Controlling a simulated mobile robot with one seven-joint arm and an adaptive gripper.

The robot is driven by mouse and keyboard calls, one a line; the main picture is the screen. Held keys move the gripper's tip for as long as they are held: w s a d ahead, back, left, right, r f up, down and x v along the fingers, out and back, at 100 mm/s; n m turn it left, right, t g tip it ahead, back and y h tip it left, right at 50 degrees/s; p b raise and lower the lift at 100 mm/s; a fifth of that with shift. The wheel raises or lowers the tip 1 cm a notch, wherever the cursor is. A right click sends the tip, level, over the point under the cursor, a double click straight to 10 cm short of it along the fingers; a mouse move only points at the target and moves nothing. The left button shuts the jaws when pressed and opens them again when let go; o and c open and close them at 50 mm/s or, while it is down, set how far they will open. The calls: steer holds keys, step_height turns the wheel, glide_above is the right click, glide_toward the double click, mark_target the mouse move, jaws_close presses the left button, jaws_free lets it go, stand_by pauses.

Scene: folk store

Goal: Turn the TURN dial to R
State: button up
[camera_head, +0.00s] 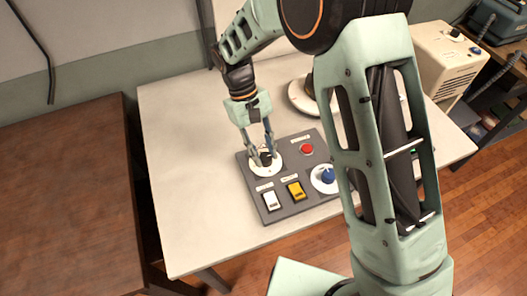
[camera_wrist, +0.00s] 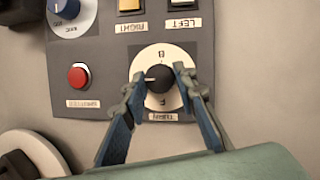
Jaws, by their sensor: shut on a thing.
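The TURN dial is a black knob (camera_wrist: 158,78) on a round white plate (camera_wrist: 161,55). In the wrist view its white mark points left, between a letter that looks like an R or B at the top and one like an F at the bottom. In the head view the plate (camera_head: 277,171) is at the panel's far left corner. My gripper (camera_wrist: 160,78) has one finger on each side of the knob and is shut on it. In the head view my gripper (camera_head: 265,153) reaches down onto the dial; the fingers partly hide the knob.
The dark control panel (camera_head: 252,187) lies on a pale table (camera_head: 185,170). It also carries a red button (camera_head: 307,149), a white switch (camera_head: 271,201), a yellow switch (camera_head: 295,191) and a blue dial (camera_head: 327,175). A brown table (camera_head: 65,190) stands at the left.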

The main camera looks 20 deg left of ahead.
stand_by(0.5)
steer(key=o, duration=1.2)
steer(key=shift+c, duration=0.2)
steer(key=v, duration=1.2)
steer(key=shift+w+d, duration=0.1)
steer(key=shift+d, duration=0.05)
